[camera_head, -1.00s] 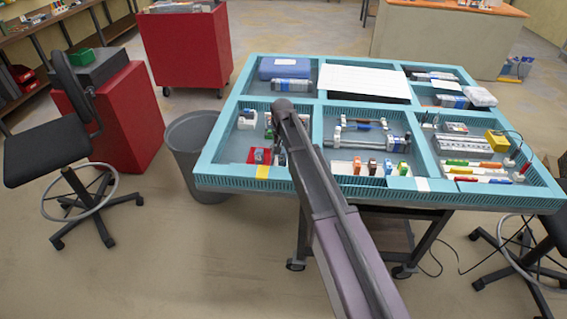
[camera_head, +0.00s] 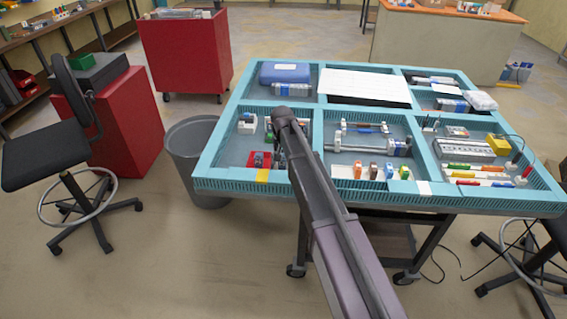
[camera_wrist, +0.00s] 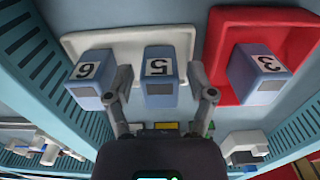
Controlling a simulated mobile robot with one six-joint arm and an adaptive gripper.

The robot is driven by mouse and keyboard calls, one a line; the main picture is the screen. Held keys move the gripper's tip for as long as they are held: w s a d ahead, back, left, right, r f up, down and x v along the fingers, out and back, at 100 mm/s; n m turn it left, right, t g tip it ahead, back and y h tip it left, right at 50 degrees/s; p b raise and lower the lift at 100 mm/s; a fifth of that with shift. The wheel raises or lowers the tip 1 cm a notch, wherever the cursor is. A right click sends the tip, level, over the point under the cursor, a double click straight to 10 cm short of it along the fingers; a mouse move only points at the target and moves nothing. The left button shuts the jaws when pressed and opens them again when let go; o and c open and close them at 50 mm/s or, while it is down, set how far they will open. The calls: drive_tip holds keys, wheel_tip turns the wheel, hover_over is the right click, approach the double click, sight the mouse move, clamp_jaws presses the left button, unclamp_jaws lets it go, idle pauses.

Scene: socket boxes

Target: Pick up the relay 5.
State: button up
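The relay 5 (camera_wrist: 160,88) is a small blue-grey block with a white "5" label, upside down in the wrist view. It stands on a white tray (camera_wrist: 110,38), beside a matching block marked 6 (camera_wrist: 90,80). My gripper (camera_wrist: 160,74) is open, with one finger on each side of relay 5. Gaps show between the fingers and the block, and nothing is held.
A block marked 3 (camera_wrist: 260,72) stands on a red tray (camera_wrist: 222,28) close to my right finger. Slatted light-blue walls (camera_wrist: 38,70) bound the compartment. In the head view the divided blue table (camera_head: 230,184) holds many parts in other compartments.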

clamp_jaws()
drive_tip(key=shift+r, duration=0.15)
wheel_tip(320, 180, up, 10)
drive_tip(key=p, duration=1)
drive_tip(key=shift+w, duration=0.15)
idle(0.7)
